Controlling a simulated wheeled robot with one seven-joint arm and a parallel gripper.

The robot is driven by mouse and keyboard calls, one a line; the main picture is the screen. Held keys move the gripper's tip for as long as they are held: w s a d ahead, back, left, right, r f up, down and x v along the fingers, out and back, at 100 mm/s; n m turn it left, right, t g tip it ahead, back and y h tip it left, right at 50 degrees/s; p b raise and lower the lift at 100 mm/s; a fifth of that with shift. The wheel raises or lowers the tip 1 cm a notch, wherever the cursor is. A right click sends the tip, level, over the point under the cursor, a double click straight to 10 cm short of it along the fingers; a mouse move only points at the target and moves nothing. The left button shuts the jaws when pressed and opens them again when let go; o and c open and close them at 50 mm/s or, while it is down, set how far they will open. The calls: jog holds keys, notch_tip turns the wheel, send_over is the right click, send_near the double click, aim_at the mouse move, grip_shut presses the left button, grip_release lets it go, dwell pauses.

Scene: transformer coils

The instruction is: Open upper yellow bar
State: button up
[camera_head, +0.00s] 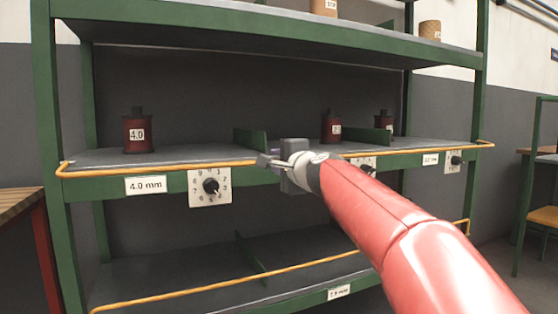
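The upper yellow bar (160,168) runs along the front edge of the middle shelf. Its bent ends show at the left and right posts. My gripper (266,161) is at the middle of this bar, with its fingertips over or right beside it. I cannot tell whether the fingers touch the bar or have it between them. My red and white arm comes in from the lower right and hides part of the bar and shelf edge right of the gripper.
Dark red coils (138,134) stand on the middle shelf behind the bar, with low green dividers (252,140) between. Dial plates (210,187) hang on the shelf front. A lower yellow bar (220,286) crosses the lower shelf. A wooden table (18,203) stands left.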

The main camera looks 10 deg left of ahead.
jog(key=shift+c, duration=0.3)
grip_shut()
